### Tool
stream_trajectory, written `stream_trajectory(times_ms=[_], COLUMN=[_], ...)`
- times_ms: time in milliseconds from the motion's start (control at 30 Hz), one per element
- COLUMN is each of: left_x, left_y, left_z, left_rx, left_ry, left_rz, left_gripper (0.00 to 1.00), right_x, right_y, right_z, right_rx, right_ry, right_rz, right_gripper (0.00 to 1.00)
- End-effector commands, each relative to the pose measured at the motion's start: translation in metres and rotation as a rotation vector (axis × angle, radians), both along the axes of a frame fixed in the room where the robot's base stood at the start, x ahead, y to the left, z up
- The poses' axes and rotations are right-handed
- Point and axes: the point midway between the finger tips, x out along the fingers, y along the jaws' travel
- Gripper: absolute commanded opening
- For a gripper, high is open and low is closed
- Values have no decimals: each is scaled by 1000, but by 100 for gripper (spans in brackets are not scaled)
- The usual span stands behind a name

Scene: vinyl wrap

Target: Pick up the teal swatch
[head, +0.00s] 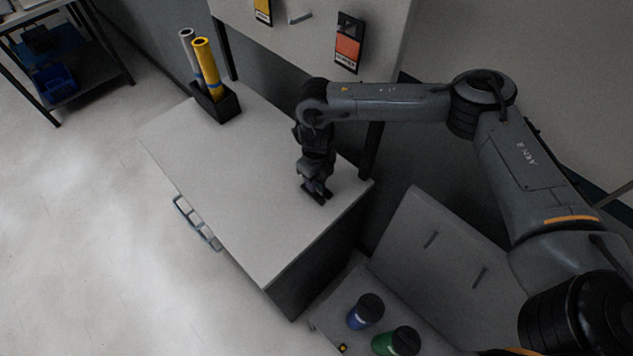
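I cannot make out a teal swatch in the head view. An orange swatch card (347,47) and a yellow swatch card (263,9) hang on the upright pale panel at the top. Between them is an empty-looking peg (300,17). My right gripper (318,194) points down at the white cabinet top (215,165), near its right edge. Its fingers are small and dark, so I cannot tell whether they are open or hold anything, and they hide the surface under them. My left gripper is not in view.
A black holder (217,105) with a yellow roll (206,66) and a grey roll (187,45) stands at the cabinet's back left. Blue (360,318) and green (385,344) dark-capped bottles stand at the lower right. The cabinet's middle and front are clear.

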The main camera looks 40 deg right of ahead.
Motion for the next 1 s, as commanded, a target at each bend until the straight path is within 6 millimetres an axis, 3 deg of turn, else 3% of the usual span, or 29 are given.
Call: stream_trajectory(times_ms=[167, 400, 767, 1000], left_x=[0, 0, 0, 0], left_y=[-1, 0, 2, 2], left_z=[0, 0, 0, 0], left_rx=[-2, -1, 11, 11], left_ry=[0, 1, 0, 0], left_rz=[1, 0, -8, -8], left_gripper=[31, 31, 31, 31], right_x=[0, 0, 0, 0], right_y=[0, 0, 0, 0], right_z=[0, 0, 1, 11], right_rx=[0, 0, 0, 0], right_ry=[0, 1, 0, 0], right_rz=[0, 0, 0, 0], right_gripper=[35, 0, 0, 0])
